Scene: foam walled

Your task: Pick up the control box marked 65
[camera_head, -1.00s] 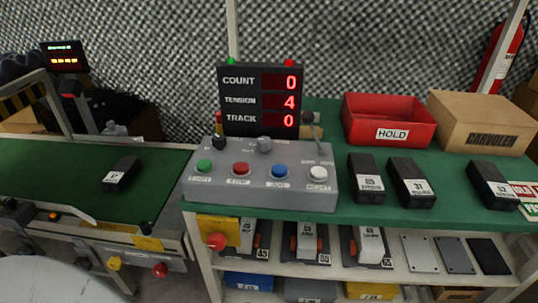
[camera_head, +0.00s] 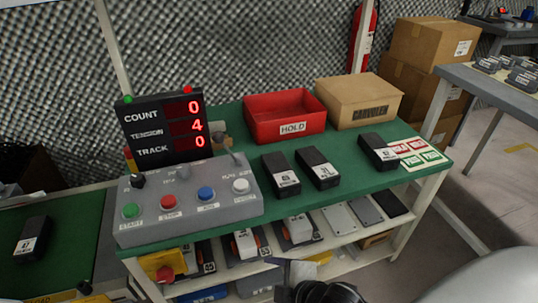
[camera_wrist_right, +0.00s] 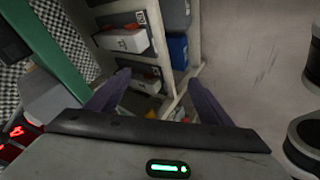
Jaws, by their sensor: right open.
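Three black control boxes with white labels lie on the green bench: the left one (camera_head: 281,175), the middle one (camera_head: 317,168) and the right one (camera_head: 378,151). The left label may read 65, but it is too small to be sure; the middle seems to read 31 and the right 52. Another black box (camera_head: 33,239) lies on the green surface at far left, its mark unreadable. My right gripper (camera_wrist_right: 157,78) is open and empty in the right wrist view, over the lower shelf side, apart from the boxes. My left gripper is out of view.
A grey button console (camera_head: 190,205) with a counter display (camera_head: 160,128) stands left of the boxes. A red HOLD tray (camera_head: 284,117) and a cardboard box (camera_head: 358,101) stand behind. Lower shelves hold several units and plates. Open floor (camera_head: 480,215) lies to the right.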

